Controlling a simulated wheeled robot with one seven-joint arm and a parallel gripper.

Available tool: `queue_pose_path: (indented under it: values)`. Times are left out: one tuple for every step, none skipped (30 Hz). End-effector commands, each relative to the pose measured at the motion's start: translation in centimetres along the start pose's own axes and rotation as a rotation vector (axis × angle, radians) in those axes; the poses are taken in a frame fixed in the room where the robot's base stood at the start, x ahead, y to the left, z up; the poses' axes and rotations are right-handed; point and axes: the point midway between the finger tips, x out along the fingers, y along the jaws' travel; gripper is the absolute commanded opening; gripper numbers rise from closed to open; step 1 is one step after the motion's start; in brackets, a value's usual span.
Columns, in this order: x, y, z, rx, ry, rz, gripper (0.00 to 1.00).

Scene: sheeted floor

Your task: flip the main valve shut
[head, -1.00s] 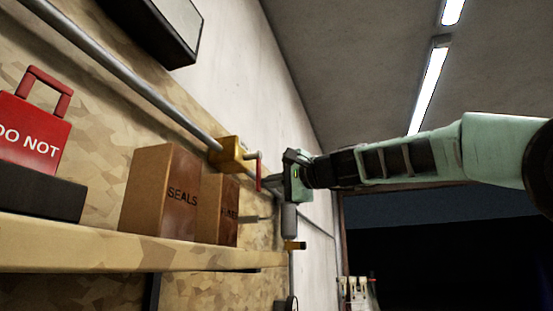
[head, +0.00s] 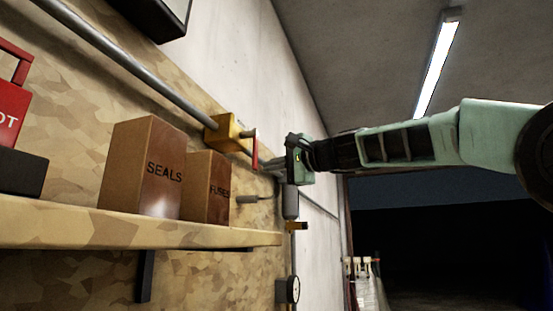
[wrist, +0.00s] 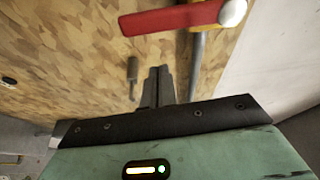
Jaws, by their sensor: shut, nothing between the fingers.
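The valve is a yellow body (head: 222,132) on a grey pipe, with a red lever (head: 254,150) on its outer side. In the head view the lever points down, across the slanting pipe. In the wrist view the red lever (wrist: 175,18) spans the top, with a pale round end at right; part of the yellow body (wrist: 200,27) shows behind it. My gripper (head: 270,166) is just right of and below the lever. In the wrist view its fingers (wrist: 158,72) are together and empty, below the lever in the picture. Whether they touch it I cannot tell.
A shelf (head: 130,234) holds a SEALS box (head: 142,168) and a FUSES box (head: 205,188) left of the valve. A grey peg (head: 254,199) sticks out below the valve. Space right of the wall looks open.

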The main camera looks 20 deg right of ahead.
Motion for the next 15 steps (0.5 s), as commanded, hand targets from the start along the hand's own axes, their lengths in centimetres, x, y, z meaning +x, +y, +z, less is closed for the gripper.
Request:
queue_pose_path:
  values:
    - [-1.2, 0.2, 0.1, -0.004, 0.003, -0.004, 0.0]
    - [-1.7, 0.3, 0.0, -0.003, 0.003, -0.003, 0.0]
    - [-2.5, 0.3, 0.0, -0.004, 0.005, -0.003, 0.0]
    - [-3.0, 0.3, 0.1, -0.004, 0.004, -0.003, 0.0]
    - [-3.6, 0.3, 0.1, -0.004, 0.004, -0.004, 0.0]
    - [-4.3, 0.2, 0.1, -0.004, 0.004, -0.004, 0.0]
    - [-4.9, 0.3, 0.0, -0.003, 0.005, -0.003, 0.0]
    - [-5.5, 0.3, 0.0, -0.003, 0.006, -0.003, 0.0]
    - [-6.2, 0.2, 0.0, -0.003, 0.005, -0.003, 0.0]
    - [-6.8, 0.2, 0.0, -0.003, 0.005, -0.002, 0.0]
    - [-7.3, 0.2, 0.0, -0.003, 0.004, -0.002, 0.0]
    - [-7.9, 0.1, 0.1, -0.003, 0.004, -0.003, 0.0]
    - [-8.3, 0.1, 0.1, -0.003, 0.003, -0.002, 0.0]
    - [-8.7, 0.0, 0.0, -0.002, 0.003, -0.001, 0.0]
    - [-9.1, 0.0, 0.0, -0.001, 0.004, -0.001, 0.0]
